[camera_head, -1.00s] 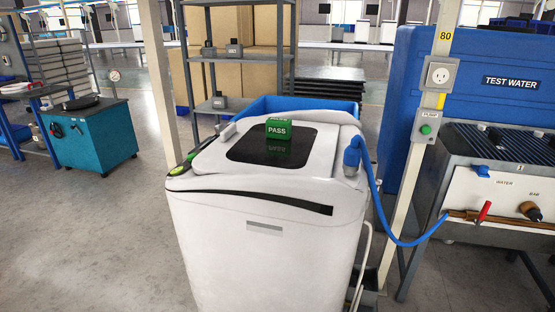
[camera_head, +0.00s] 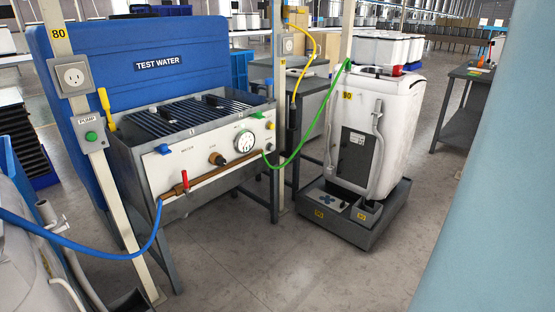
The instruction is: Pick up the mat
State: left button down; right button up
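I cannot make out a mat for certain in the head view. A dark stack of flat sheets (camera_head: 24,148) stands at the left edge, partly cut off, and I cannot tell whether it is mats. Neither my left nor my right gripper is in view.
A test bench (camera_head: 215,160) with a gauge and hoses stands before a blue TEST WATER tank (camera_head: 75,45). A pale blue surface (camera_head: 495,200) fills the right foreground. The floor (camera_head: 290,275) between is clear.

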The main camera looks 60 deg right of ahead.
aim_at(335, 204)
jog(key=z, duration=2.3)
jog(key=i+l, duration=0.1)
jog(key=i+l+u, duration=0.15)
jog(key=i+l, duration=0.85)
jog(key=l, duration=0.15)
jog(key=i+j+u, duration=0.15)
jog(key=i+u, duration=0.15)
jog(key=i, duration=0.7)
jog(key=i+j, duration=0.15)
jog(key=j, duration=0.15)
jog(key=i+j, duration=0.15)
jog(key=j, duration=0.15)
jog(key=i+j+u, duration=0.1)
jog(key=i+j, duration=0.1)
jog(key=j, duration=0.1)
